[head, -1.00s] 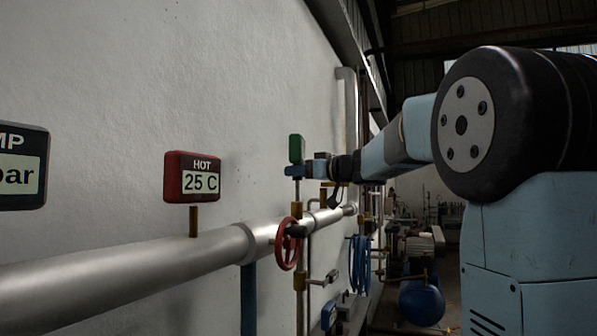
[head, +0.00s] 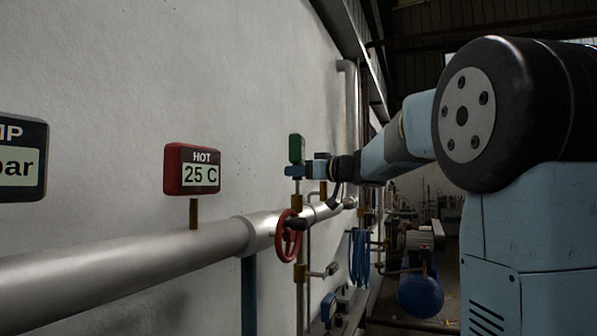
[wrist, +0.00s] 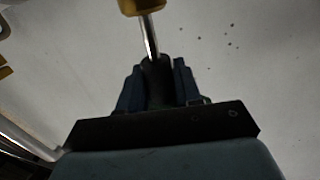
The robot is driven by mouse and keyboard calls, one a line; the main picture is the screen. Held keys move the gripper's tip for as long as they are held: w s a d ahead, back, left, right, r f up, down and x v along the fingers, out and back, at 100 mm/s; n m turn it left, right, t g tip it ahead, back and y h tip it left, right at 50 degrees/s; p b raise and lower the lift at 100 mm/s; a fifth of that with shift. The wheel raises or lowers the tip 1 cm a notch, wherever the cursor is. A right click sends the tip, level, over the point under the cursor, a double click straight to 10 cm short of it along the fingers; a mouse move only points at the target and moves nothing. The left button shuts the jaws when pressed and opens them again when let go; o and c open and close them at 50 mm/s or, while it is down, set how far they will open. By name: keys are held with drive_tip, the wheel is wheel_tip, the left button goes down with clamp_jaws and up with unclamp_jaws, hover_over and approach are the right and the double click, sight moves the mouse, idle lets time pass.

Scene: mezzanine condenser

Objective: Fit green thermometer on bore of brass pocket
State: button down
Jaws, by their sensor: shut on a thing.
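The green thermometer (head: 296,148) is upright near the wall in the head view. My gripper (head: 300,171) is shut on it just below its green head. In the wrist view, my gripper (wrist: 158,85) has its blue fingers either side of a dark part, from which a silver stem (wrist: 149,36) runs out. The stem's far end meets a brass piece (wrist: 142,5), seemingly the brass pocket, cut off by the frame's top. The brass pocket (head: 297,203) seems to stand directly below the thermometer in the head view. I cannot tell how far the stem is inside the bore.
A large silver pipe (head: 150,262) runs along the wall. A red handwheel (head: 289,236) sits just below the pocket. A red HOT display (head: 192,170) reads 25 C at left. Another brass part (wrist: 5,60) is at the wrist view's left edge. Blue hose (head: 360,257) hangs beyond.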

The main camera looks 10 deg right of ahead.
drive_tip(key=shift+f, duration=1)
drive_tip(key=c, duration=0.7)
unclamp_jaws()
drive_tip(key=shift+s, duration=0.1)
drive_tip(key=v, duration=1.3)
drive_tip(key=shift+s+d, duration=0.2)
drive_tip(key=shift+d, duration=0.05)
